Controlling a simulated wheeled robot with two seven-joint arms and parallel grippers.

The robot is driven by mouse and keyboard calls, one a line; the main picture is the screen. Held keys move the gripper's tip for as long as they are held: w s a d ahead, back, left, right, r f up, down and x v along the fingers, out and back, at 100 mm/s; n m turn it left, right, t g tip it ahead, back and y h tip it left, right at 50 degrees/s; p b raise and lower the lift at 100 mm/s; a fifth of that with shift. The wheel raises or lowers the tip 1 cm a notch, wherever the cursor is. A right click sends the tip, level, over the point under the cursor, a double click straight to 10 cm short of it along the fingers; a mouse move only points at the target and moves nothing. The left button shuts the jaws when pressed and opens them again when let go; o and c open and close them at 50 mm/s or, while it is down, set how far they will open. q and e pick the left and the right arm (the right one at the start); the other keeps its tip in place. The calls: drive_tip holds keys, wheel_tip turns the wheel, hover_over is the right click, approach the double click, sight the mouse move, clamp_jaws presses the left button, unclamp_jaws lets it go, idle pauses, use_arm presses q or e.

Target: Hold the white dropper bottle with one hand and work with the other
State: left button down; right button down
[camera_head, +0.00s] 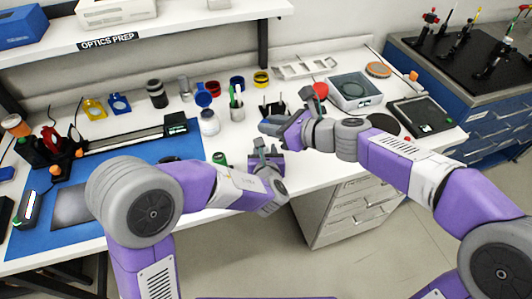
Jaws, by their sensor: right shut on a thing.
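A whitish jar (209,124) stands on the bench left of both grippers.
A white cup with pens (237,112) stands behind the grippers, near several coloured ring-shaped parts. A small green-topped item (219,158) lies left of my left gripper. A blue mat (110,215) with a black rail covers the left.

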drive_tip(key=shift+f, duration=2.3)
drive_tip(key=shift+f, duration=0.9)
drive_tip(key=shift+f, duration=0.35)
drive_tip(key=shift+s+f, duration=0.1)
drive_tip(key=shift+f, duration=0.15)
drive_tip(key=shift+d+f, duration=0.2)
drive_tip(key=shift+f, duration=0.3)
drive_tip(key=shift+r, duration=0.35)
